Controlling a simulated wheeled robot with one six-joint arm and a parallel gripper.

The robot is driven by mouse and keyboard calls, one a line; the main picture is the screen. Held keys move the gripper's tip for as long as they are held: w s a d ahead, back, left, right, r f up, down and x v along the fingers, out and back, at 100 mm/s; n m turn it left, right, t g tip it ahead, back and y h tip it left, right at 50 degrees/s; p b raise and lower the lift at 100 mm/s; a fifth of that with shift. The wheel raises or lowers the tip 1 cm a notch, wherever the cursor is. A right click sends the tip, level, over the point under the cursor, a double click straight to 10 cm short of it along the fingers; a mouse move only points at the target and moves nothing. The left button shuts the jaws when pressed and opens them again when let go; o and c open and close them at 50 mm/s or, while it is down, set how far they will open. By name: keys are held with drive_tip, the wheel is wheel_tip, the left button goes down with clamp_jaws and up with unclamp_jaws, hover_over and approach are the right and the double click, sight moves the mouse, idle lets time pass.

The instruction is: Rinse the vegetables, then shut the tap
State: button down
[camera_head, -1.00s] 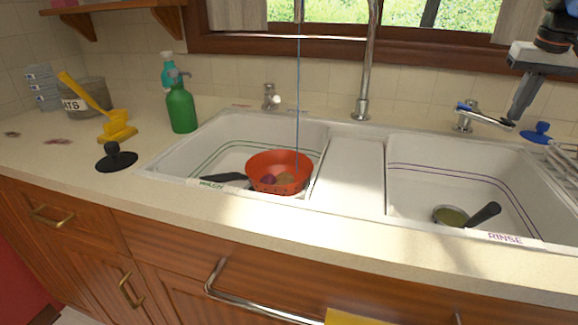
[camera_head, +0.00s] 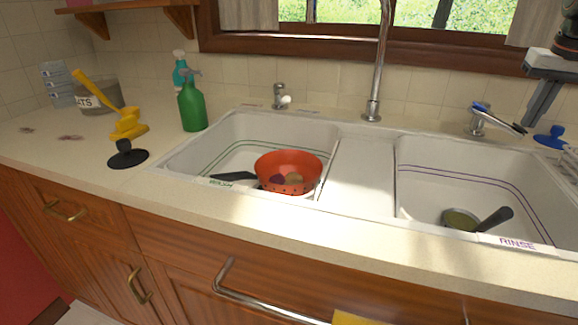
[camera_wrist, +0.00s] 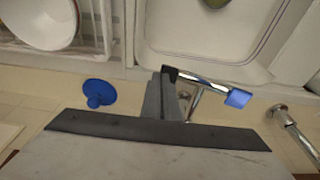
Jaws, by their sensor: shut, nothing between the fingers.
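A red colander (camera_head: 300,163) sits in the left basin, marked WASH. Inside it are vegetables (camera_head: 292,179), one purple and one tan, partly hidden by the rim. The tall chrome tap (camera_head: 375,90) rises behind the basins, its top out of frame. No water stream shows now. A lever handle with a blue mark (camera_head: 490,118) stands behind the right basin; it also shows in the wrist view (camera_wrist: 205,84). My gripper (camera_head: 527,120) is shut and empty, close beside the lever's dark tip; in the wrist view its fingers (camera_wrist: 165,92) overlap that end. I cannot tell whether they touch.
The right basin (camera_head: 470,180), marked RINSE, holds a dark-handled pan (camera_head: 460,219). A blue stopper (camera_head: 549,137) lies right of the lever. A dish rack (camera_wrist: 95,30) with a white bowl stands beyond. A green bottle (camera_head: 192,108) and yellow utensil (camera_head: 125,122) stand at left.

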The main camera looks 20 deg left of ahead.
drive_tip(key=shift+d, duration=1.25)
drive_tip(key=shift+r, duration=0.1)
wheel_tip(320, 180, up, 7)
idle(0.5)
